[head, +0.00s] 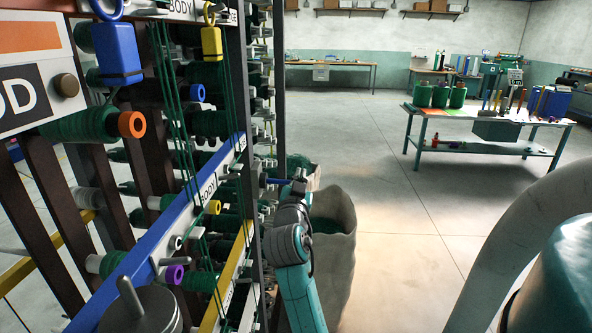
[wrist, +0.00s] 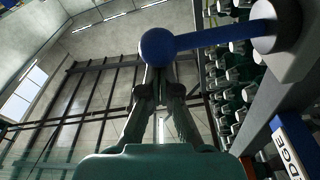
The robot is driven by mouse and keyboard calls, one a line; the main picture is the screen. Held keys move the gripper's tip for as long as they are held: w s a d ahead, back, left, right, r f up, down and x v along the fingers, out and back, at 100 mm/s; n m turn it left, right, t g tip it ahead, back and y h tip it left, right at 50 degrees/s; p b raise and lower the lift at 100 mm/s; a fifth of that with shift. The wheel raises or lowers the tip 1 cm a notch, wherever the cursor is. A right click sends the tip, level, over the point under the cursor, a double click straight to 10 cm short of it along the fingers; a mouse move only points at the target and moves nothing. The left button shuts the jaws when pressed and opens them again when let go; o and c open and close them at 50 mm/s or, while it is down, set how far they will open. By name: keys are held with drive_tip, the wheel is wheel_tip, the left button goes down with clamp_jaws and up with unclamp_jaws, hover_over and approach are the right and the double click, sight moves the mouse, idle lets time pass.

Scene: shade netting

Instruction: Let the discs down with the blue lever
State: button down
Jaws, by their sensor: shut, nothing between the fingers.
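The blue lever shows in the wrist view as a round blue knob (wrist: 158,47) on a thin blue rod. I cannot make out the discs for certain.
The machine frame (head: 248,150) with green thread spools fills the left. A blue rail (head: 130,270) and a yellow rail cross it. A pale sack (head: 332,215) stands close behind my arm. A workbench (head: 480,147) is at the right. Open floor (head: 400,215) lies between.

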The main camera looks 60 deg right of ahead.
drive_tip(key=shift+f+m+g, duration=0.4)
drive_tip(key=shift+f+m, duration=1.7)
drive_tip(key=shift+f, duration=0.2)
